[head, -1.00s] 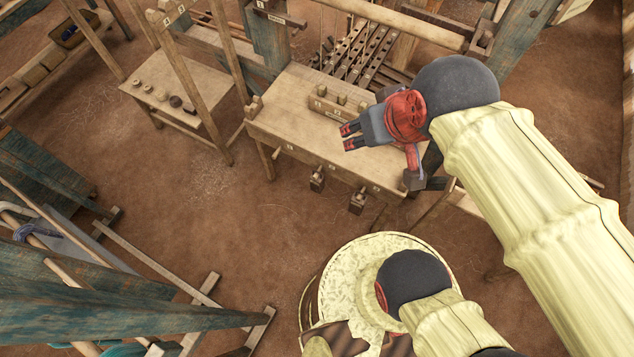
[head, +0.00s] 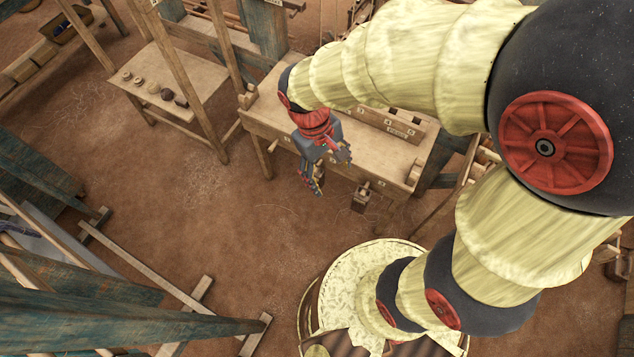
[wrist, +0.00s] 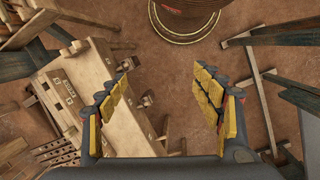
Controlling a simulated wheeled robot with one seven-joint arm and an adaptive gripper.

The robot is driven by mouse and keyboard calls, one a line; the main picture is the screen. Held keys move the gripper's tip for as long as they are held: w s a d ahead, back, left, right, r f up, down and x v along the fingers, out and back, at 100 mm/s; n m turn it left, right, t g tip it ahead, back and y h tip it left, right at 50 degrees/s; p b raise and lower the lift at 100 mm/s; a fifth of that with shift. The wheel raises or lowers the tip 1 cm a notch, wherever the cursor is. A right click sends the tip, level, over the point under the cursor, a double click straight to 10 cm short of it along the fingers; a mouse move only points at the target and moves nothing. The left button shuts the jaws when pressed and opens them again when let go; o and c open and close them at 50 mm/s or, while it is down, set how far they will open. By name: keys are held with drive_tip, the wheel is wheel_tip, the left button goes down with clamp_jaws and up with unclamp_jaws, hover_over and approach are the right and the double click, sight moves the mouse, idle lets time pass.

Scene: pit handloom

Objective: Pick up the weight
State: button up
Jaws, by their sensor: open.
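One such weight (head: 362,197) shows to the right of my gripper (head: 312,182) in the head view. Another is not visible there, with my gripper over that part of the bench front. My gripper is open and empty, pointing downward. I cannot tell its exact height above the blocks.
A side table (head: 200,75) with several small round items stands at the left. A wooden box (head: 395,122) sits on the bench. Loom posts stand behind the bench, and teal timbers (head: 100,310) lie at lower left. The brown floor before the bench is clear.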

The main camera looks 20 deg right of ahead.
drive_tip(key=w+d+f+n+g+h+b, duration=0.15)
drive_tip(key=f+n+h+b, duration=0.25)
drive_tip(key=f, duration=1)
drive_tip(key=w+d+f+n+g+h+b, duration=0.1)
drive_tip(key=w+d+f+n+h+b, duration=0.25)
drive_tip(key=f, duration=1.05)
drive_tip(key=n+t+h+b, duration=0.3)
drive_tip(key=n+t+b, duration=0.5)
drive_tip(key=n+t, duration=0.8)
approach(317, 175)
drive_tip(key=w+d+f, duration=0.3)
drive_tip(key=f, duration=0.1)
drive_tip(key=b+x, duration=0.1)
drive_tip(key=x, duration=0.6)
drive_tip(key=shift+w+r+m+t+b, duration=0.35)
drive_tip(key=shift+w+r+t, duration=0.1)
drive_tip(key=shift+w+r, duration=0.2)
drive_tip(key=shift+c, duration=0.6)
drive_tip(key=c, duration=1.5)
